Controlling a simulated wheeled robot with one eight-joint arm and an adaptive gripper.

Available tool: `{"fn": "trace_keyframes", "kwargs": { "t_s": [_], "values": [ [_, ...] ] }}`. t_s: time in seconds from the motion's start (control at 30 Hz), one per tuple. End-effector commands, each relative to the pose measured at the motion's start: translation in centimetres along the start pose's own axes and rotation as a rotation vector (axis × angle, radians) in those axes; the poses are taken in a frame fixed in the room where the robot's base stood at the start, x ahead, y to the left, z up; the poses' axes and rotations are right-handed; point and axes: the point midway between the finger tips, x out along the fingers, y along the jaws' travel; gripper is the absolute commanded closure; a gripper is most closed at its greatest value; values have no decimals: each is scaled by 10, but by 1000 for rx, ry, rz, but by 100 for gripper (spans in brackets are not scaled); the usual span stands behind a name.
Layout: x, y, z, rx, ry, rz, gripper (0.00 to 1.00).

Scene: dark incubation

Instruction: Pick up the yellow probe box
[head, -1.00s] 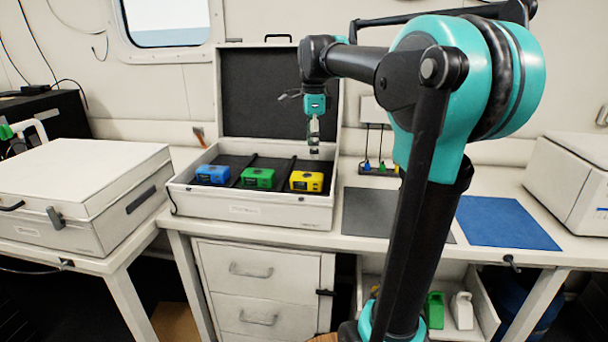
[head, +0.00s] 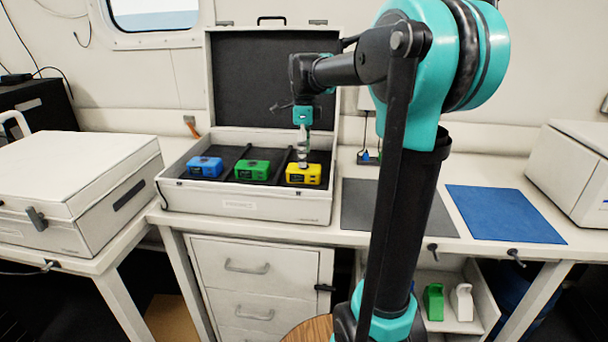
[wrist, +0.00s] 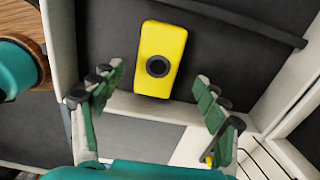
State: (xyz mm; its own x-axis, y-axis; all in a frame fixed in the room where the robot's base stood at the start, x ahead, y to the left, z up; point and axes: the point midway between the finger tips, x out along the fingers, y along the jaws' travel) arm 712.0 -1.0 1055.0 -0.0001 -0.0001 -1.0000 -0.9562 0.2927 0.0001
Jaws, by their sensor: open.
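The yellow probe box (head: 303,174) lies in the right compartment of the open white case (head: 248,208). In the wrist view the yellow probe box (wrist: 161,58) shows its top with a dark round ring, on the dark case floor. My gripper (head: 303,163) is above the box in the head view, pointing down. In the wrist view my gripper (wrist: 158,88) is open and empty, its two fingers spread wide. The box shows between and beyond the fingertips, and I see no contact.
A green box (head: 252,170) and a blue box (head: 206,166) lie to the left in the same case, parted by dark dividers. The raised lid (head: 270,80) stands behind. A grey mat (head: 362,205) and a blue mat (head: 503,214) lie clear to the right.

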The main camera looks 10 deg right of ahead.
Motion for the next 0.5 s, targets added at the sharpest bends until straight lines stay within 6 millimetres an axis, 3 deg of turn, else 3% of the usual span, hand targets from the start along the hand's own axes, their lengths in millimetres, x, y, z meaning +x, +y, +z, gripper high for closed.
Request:
{"fn": "trace_keyframes", "kwargs": {
  "t_s": [0.23,0.5],
  "values": [
    [16,1,0,0,0,0,26],
    [53,2,0,0,0,0,26]
  ]
}}
